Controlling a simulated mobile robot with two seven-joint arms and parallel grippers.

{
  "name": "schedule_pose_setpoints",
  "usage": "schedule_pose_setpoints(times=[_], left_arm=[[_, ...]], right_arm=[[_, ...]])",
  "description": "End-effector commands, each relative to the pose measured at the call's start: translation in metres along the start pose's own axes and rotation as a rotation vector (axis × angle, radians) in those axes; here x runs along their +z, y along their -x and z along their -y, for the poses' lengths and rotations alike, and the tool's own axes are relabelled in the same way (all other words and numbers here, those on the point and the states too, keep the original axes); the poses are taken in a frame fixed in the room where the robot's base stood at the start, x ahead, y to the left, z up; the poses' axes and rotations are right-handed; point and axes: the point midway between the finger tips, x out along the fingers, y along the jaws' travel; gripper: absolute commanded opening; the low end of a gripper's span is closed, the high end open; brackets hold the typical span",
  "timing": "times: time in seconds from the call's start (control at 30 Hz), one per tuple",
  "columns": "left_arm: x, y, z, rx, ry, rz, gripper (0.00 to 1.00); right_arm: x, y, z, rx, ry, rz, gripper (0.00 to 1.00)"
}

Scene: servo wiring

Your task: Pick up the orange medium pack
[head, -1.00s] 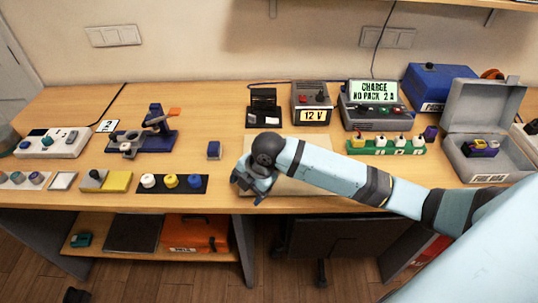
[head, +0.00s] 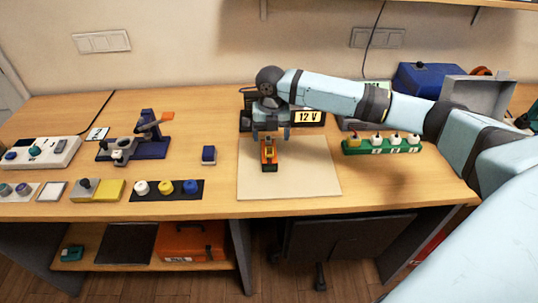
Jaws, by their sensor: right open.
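The orange medium pack (head: 268,157) is a small orange and dark block with a yellow part on top. It lies on the light square mat (head: 305,178) in the middle of the bench, near the mat's back left. My right gripper (head: 271,136) is open, just behind and above the pack, with its fingers pointing down. I cannot tell whether the fingers touch the pack. My left gripper is not in view.
A 12 V unit (head: 309,117) stands behind the gripper, partly hidden by my arm. The front of the mat is clear.

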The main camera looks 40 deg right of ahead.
Motion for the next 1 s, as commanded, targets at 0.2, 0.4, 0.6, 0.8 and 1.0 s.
schedule_pose_setpoints(times=[0.2,0.4,0.6,0.8,1.0], left_arm=[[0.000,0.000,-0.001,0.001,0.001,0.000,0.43],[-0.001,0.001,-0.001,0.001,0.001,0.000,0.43],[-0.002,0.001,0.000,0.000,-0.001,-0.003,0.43],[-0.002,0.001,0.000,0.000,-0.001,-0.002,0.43],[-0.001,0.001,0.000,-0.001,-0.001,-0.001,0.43]], right_arm=[[0.000,-0.021,-0.001,0.001,0.000,0.000,0.79],[-0.002,-0.036,-0.003,0.000,0.000,-0.001,0.79],[-0.003,-0.066,-0.006,0.000,0.000,-0.001,0.79],[-0.002,-0.073,-0.005,0.001,0.000,0.002,0.79],[-0.002,-0.073,-0.005,0.001,0.000,0.002,0.53]])
